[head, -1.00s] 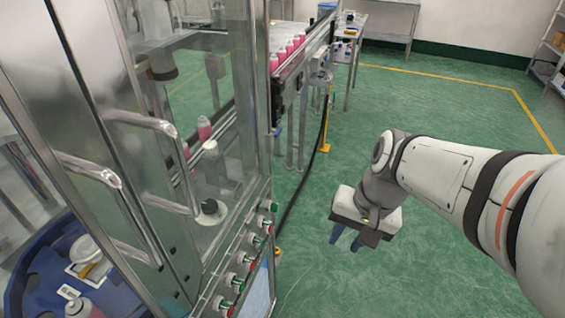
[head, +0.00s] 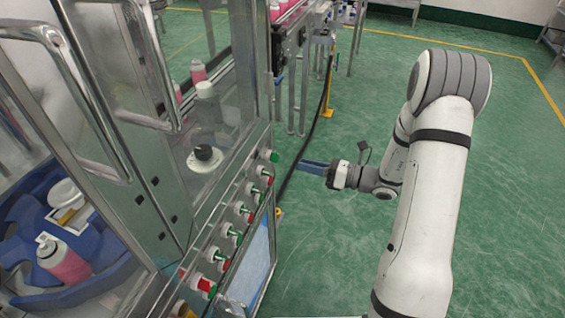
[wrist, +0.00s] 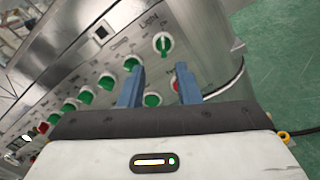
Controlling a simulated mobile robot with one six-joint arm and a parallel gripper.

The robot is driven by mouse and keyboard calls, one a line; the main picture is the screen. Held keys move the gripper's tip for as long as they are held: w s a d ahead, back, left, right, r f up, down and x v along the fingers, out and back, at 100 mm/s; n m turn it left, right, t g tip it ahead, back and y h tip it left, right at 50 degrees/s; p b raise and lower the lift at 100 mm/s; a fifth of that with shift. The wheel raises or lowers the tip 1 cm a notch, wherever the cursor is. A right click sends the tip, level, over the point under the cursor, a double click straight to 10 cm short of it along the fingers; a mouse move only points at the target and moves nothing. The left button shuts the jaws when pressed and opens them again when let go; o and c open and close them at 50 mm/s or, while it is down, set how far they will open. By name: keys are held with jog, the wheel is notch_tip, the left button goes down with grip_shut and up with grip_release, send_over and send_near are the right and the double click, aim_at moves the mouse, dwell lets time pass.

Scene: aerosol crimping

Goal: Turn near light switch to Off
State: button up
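A green-and-white rotary switch (wrist: 163,43) with a label reading "Light" sits at the right end of the control panel in the wrist view. Its pale handle stands roughly upright in the picture. In the head view, the panel's far-end green switch (head: 270,155) appears to be the same one. My gripper (head: 305,166) is right of the panel and points left toward it. In the wrist view my gripper (wrist: 160,68) has its two blue fingers apart, with nothing between them. The Light switch shows just beyond the fingertips, apparently not touched.
More green switches (wrist: 106,82) line the panel, with a red button (wrist: 175,85) partly behind the right finger. The metal-and-glass machine (head: 150,200) has protruding door handles (head: 150,120). A black cable (head: 308,140) runs behind my gripper. Green floor to the right is open.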

aim_at(275, 157)
jog(key=x, duration=0.7)
jog(key=shift+w+a+p, duration=0.25)
jog(key=shift+w+p, duration=0.1)
jog(key=shift+p, duration=0.05)
jog(key=shift+f, duration=0.15)
grip_shut()
